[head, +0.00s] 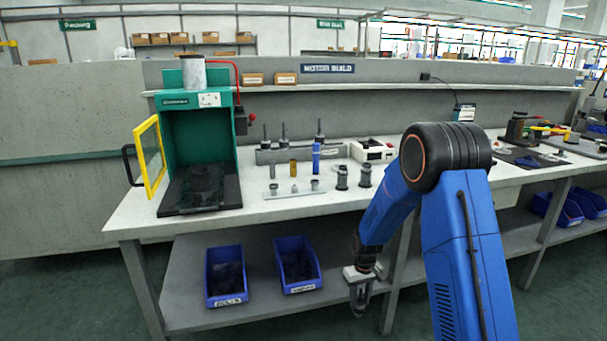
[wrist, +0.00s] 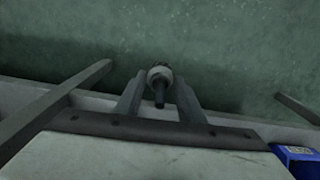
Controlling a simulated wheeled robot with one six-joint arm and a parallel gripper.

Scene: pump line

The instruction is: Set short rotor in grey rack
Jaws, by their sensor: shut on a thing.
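My gripper (head: 361,302) hangs low in front of the bench, below the tabletop edge. It is shut on a small rotor (wrist: 160,74), seen in the wrist view as a pale ring with a dark shaft between the fingers (wrist: 160,104). Whether it is the short one I cannot tell. A long grey rack (head: 334,152) lies on the bench, with several dark upright spindles (head: 283,136) at it. My gripper is well apart from the rack, below and to its right.
A green press (head: 220,145) with an open yellow-framed door (head: 150,158) stands left. A pegged plate (head: 292,192), a blue cylinder (head: 316,158), dark parts (head: 342,178) and a white box (head: 371,151) share the bench. Blue bins (head: 297,265) sit on the lower shelf.

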